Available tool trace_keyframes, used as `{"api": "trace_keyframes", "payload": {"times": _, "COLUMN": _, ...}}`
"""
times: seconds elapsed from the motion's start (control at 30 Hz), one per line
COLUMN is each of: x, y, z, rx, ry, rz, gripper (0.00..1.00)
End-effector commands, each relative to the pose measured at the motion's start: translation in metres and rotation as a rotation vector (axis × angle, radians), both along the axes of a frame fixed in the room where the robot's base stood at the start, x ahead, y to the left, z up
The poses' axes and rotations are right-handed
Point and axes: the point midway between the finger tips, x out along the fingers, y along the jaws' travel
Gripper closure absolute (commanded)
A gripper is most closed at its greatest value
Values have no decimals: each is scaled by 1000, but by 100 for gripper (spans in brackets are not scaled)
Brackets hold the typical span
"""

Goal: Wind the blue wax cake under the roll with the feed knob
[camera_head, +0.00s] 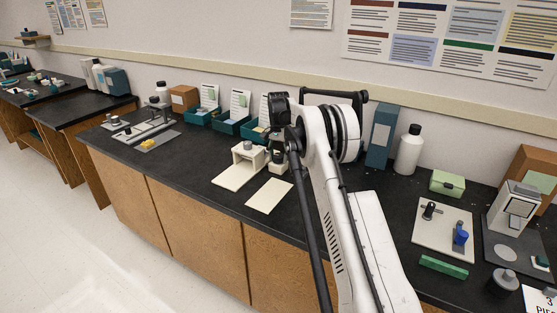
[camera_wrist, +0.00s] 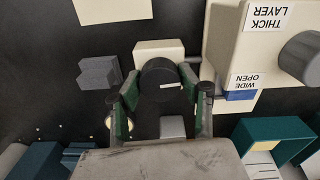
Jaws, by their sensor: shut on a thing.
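My gripper (camera_wrist: 157,80) is shut on the feed knob (camera_wrist: 163,78), a round black knob with a white mark line, seen from above in the wrist view. One finger lies on each side of it. A cream block (camera_wrist: 158,48) sits just beyond the knob. A cream machine body (camera_wrist: 236,45) with labels "THICK LAYER" and "WIDE OPEN" stands to the right. A small blue piece (camera_wrist: 241,96) shows beside the lower label; I cannot tell whether it is the wax cake. I cannot make out the roll. In the head view my gripper (camera_head: 279,158) is at the right of the cream machine (camera_head: 248,156).
A grey knob (camera_wrist: 303,57) is on the machine's right part. A grey block (camera_wrist: 98,73) stands left of the feed knob. Teal bins (camera_head: 232,126) stand behind. A blue box (camera_head: 381,136) and white bottle (camera_head: 409,150) stand right.

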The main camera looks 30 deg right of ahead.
Motion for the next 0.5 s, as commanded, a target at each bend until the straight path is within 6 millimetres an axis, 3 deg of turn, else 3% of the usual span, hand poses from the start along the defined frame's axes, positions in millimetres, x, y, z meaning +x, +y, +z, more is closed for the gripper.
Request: {"api": "trace_keyframes", "payload": {"times": 0.5, "x": 0, "y": 0, "z": -1, "rx": 0, "ry": 0, "rz": 488, "gripper": 89}}
